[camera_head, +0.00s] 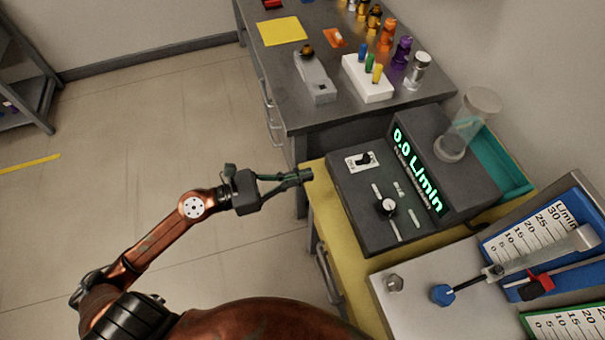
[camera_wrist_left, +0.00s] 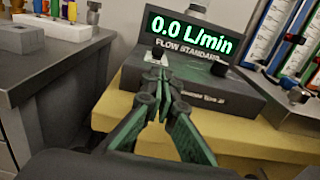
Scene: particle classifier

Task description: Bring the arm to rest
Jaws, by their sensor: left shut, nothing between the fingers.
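My left arm comes in from the left in the head view, and its gripper (camera_head: 304,175) is at the edge of the yellow-topped bench (camera_head: 318,198). The fingers are together and hold nothing. They point toward the dark flow standard box (camera_head: 362,222), whose green display reads 0.0 L/min. In the left wrist view the shut fingertips (camera_wrist_left: 163,78) appear in front of the flow standard (camera_wrist_left: 215,100). I cannot tell whether they touch it. My right gripper is not in view.
A grey bench (camera_head: 345,112) behind holds a white block (camera_head: 370,92) with coloured plugs, a yellow sheet (camera_head: 282,31) and several fittings. A clear cylinder (camera_head: 472,118) stands behind the display. Flowmeter panels (camera_head: 545,235) are at right.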

